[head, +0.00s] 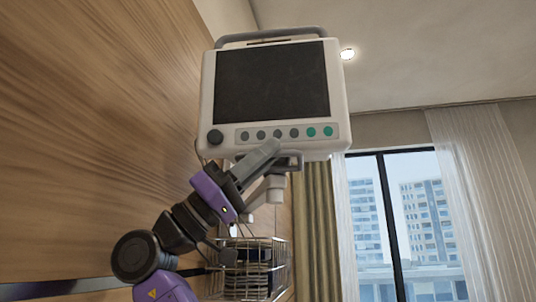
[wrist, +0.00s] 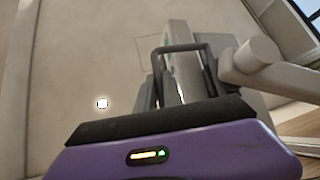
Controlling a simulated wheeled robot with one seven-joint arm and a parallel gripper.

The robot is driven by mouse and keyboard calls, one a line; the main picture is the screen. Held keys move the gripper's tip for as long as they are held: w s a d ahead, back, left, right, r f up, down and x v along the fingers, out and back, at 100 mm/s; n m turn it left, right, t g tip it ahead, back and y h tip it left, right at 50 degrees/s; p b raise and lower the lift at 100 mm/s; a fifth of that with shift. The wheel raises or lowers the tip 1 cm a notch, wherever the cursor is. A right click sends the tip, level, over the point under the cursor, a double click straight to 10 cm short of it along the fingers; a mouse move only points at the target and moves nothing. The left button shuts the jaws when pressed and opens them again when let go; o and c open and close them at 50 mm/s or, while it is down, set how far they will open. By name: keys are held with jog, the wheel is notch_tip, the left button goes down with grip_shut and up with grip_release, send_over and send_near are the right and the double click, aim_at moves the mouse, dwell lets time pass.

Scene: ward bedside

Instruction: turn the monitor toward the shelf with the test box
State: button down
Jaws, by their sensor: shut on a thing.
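The monitor (head: 271,85) is a white box with a dark blank screen, a knob and a row of buttons, on a wall arm (head: 276,190). Its screen faces me in the head view. My gripper (head: 273,150) reaches up from below and is shut on the grey handle (head: 294,160) under the monitor's lower edge. In the wrist view the monitor (wrist: 186,75) shows from below behind a dark handle loop (wrist: 183,47); the fingertips are partly hidden. No shelf with a test box can be made out.
A wire basket (head: 280,253) with dark contents hangs below the monitor, close to my arm. A wood-panelled wall (head: 90,110) is on the left. A curtain (head: 318,230) and a window (head: 415,210) are on the right. Open air lies right of the monitor.

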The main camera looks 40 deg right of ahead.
jog(key=shift+r, duration=0.1)
jog(key=c, duration=1.5)
grip_release()
